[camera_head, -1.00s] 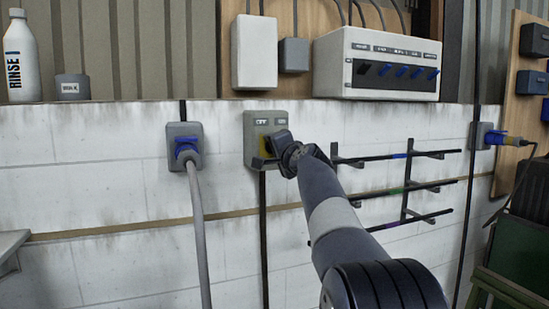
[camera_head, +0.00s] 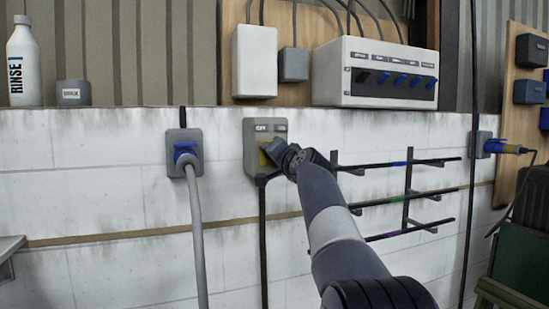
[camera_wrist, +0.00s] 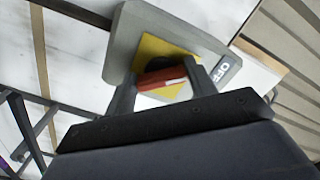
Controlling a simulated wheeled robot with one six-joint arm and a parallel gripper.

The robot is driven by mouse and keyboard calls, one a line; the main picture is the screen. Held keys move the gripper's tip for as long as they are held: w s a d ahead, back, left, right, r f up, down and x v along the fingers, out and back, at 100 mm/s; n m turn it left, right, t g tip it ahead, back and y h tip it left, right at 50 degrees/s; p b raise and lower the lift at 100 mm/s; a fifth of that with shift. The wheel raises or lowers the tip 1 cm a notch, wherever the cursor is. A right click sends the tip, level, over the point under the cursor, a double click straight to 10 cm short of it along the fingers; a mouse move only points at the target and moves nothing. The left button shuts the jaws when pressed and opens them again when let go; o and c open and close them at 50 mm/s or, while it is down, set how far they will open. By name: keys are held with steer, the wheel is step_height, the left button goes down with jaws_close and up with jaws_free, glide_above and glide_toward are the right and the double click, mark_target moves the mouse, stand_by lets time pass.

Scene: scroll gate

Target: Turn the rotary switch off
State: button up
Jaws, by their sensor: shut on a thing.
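My gripper (camera_head: 266,160) is at the front of the switch. In the wrist view my gripper (camera_wrist: 160,88) has its two fingers on either side of the red handle, shut on it. In the head view my gripper hides the handle.
A blue plug with a grey cable sits in a socket (camera_head: 184,142) left of the switch. A rack with dark rods (camera_head: 408,190) is close on the right. A white panel with blue switches (camera_head: 375,72) is above, beside a white box (camera_head: 254,62).

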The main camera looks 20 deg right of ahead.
steer(key=shift+f, duration=0.15)
steer(key=o, duration=1)
steer(key=s+b, duration=0.3)
steer(key=s, duration=0.7)
steer(key=shift+s+b, duration=0.3)
steer(key=shift+s, duration=0.1)
steer(key=shift+w, duration=0.1)
steer(key=w+p, duration=0.3)
steer(key=w, duration=0.7)
steer(key=shift+w+p, duration=0.35)
steer(key=shift+p, duration=0.05)
steer(key=shift+s, duration=0.1)
